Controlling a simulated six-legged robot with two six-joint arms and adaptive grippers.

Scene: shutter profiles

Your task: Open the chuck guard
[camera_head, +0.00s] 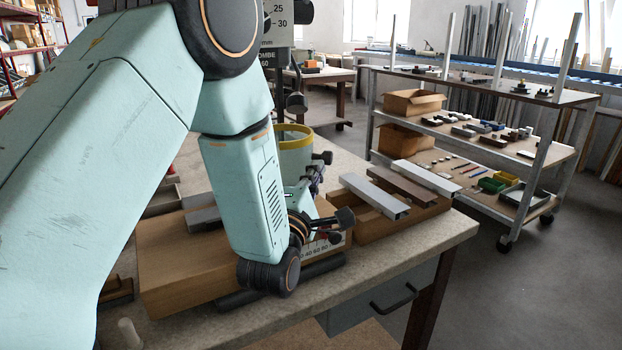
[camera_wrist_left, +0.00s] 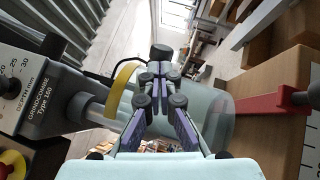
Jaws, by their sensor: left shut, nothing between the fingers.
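The chuck guard (camera_head: 294,158) is a pale, see-through cylinder with a yellow band around its top, below the drill head. In the left wrist view the yellow band (camera_wrist_left: 122,84) shows left of my fingers, and clear, greenish guard wall shows behind and right of them. My left gripper (camera_head: 316,176) is beside the right side of the guard, its fingers pointing up. In the left wrist view the gripper (camera_wrist_left: 160,80) is shut and empty. A black knob (camera_wrist_left: 160,53) shows just past its fingertips; contact cannot be told. My forearm hides part of the guard. My right gripper is out of view.
The drill head (camera_wrist_left: 50,95) stands left in the wrist view. A shelf cart (camera_head: 480,150) stands beyond open floor.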

